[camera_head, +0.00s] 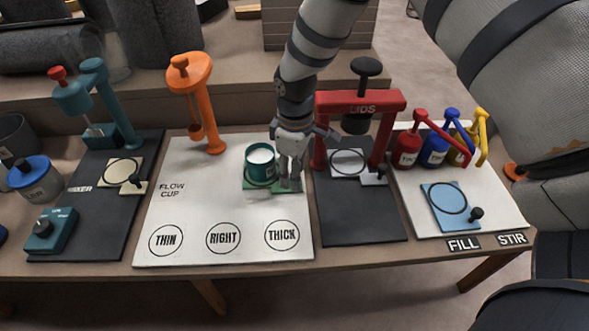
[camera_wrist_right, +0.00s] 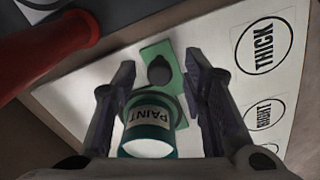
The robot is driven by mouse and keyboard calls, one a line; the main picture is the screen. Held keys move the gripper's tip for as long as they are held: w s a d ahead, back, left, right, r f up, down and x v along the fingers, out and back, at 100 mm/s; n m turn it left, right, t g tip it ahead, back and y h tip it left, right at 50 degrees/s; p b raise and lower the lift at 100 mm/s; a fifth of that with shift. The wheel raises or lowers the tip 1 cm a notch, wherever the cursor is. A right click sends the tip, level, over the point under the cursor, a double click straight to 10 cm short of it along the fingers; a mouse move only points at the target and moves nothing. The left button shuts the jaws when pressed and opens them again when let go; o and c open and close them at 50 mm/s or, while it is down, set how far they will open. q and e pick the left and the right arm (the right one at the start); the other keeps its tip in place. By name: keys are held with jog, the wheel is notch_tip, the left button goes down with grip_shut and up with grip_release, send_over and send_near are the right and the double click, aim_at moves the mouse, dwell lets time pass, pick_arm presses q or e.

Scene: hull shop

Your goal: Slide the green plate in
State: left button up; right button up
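The green plate (camera_head: 270,187) lies on the white flow cup board (camera_head: 190,210). It also shows in the right wrist view (camera_wrist_right: 156,50), with a dark round knob (camera_wrist_right: 159,70) on it. A teal paint can (camera_head: 260,160) with white contents stands upright at the plate's left part; its PAINT label shows in the wrist view (camera_wrist_right: 150,118). My right gripper (camera_head: 288,176) is over the plate, just right of the can. In the wrist view its two fingers (camera_wrist_right: 160,65) are spread apart, with the knob between their tips. I cannot tell whether they touch it. My left gripper is not in view.
A red press (camera_head: 360,103) stands close right of my right gripper. THIN, RIGHT and THICK circles (camera_head: 282,235) line the board's clear front. Red, blue and yellow pump bottles (camera_head: 436,150) stand farther right.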

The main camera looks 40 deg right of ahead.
grip_shut()
jog(key=shift+a, duration=0.1)
jog(key=w+a, duration=0.2)
jog(key=a, duration=0.1)
jog(key=w+a+b, duration=0.1)
jog(key=w+a, duration=0.1)
jog(key=a, duration=0.2)
jog(key=w+a+b, duration=0.1)
jog(key=w+a, duration=0.1)
jog(key=a, duration=0.1)
jog(key=shift+w+a, duration=0.35)
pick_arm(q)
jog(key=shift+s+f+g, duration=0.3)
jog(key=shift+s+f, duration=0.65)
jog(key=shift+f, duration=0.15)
pick_arm(e)
jog(key=shift+a, duration=0.1)
grip_release()
jog(key=shift+w, duration=0.1)
jog(key=shift+r, duration=0.1)
